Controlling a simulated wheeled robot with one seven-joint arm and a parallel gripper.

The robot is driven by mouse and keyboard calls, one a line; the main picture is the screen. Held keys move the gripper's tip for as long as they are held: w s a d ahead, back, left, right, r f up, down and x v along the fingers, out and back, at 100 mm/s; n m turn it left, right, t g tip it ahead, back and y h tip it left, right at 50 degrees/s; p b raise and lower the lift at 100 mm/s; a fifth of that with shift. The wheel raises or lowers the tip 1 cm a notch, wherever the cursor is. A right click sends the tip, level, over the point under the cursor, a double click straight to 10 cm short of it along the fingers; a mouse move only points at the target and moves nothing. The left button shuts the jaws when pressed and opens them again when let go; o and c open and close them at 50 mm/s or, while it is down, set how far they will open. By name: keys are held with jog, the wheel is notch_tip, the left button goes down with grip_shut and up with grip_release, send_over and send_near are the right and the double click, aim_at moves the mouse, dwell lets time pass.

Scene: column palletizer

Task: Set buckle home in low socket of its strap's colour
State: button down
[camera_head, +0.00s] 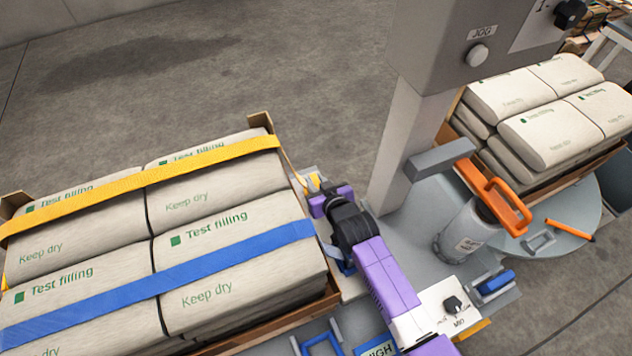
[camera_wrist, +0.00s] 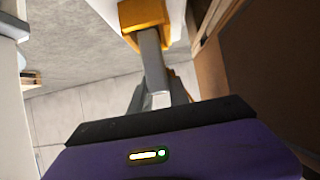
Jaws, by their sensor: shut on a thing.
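The yellow strap (camera_head: 150,182) runs over the back bags and the blue strap (camera_head: 160,282) over the front bags. My gripper (camera_head: 314,184) is low at the right side of the near pallet, by the yellow strap's end. In the wrist view my gripper (camera_wrist: 160,98) is shut on the buckle, a grey bar (camera_wrist: 153,60) with yellow-orange parts (camera_wrist: 146,14) at its far end. Whether it touches a socket cannot be told. A blue part (camera_head: 346,266) shows beside my arm, partly hidden. A blue frame (camera_head: 322,342) stands near a HIGH label (camera_head: 377,349).
A grey column (camera_head: 410,150) with a knob stands behind my arm. An orange handle (camera_head: 495,203) and an orange-handled tool (camera_head: 570,230) are at the right. Stacked bags (camera_head: 545,125) stand beyond. A white knob box (camera_head: 448,310) is at the front. Open floor lies behind.

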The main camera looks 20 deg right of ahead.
jog(key=shift+f+b, duration=0.3)
jog(key=shift+f, duration=0.1)
jog(key=shift+f, duration=0.1)
jog(key=c, duration=1.3)
grip_release()
jog(key=shift+o, duration=0.2)
jog(key=shift+r+p, duration=0.3)
jog(key=shift+r, duration=0.05)
jog(key=p+v, duration=0.1)
jog(key=v, duration=1.1)
jog(key=shift+p, duration=0.35)
